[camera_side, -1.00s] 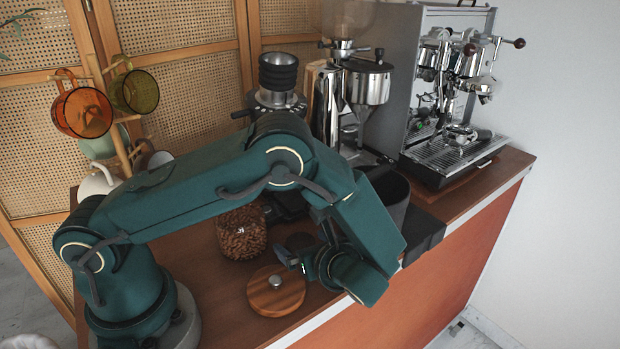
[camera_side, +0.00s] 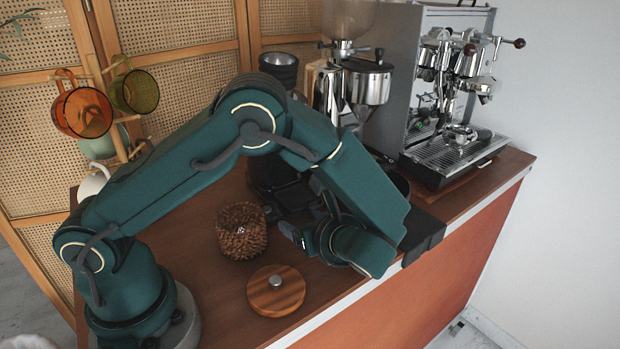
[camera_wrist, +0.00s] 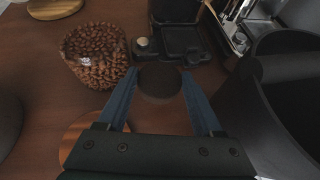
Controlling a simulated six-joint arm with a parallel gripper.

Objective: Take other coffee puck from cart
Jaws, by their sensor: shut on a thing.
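My gripper (camera_wrist: 161,76) is shut on a dark round coffee puck (camera_wrist: 160,83), which sits between the two blue fingertips in the wrist view. In the side view my gripper (camera_side: 297,236) is right of the bean jar and behind the wooden lid, in front of the black grinder base. The puck cannot be made out clearly there. How far it is above the counter is hard to tell.
A glass jar of coffee beans (camera_side: 241,231) stands left of my gripper. A wooden lid with a metal knob (camera_side: 276,291) lies on the counter in front. The espresso machine (camera_side: 452,140) stands back right, with grinders at the back. A black bin (camera_wrist: 280,85) is on the right.

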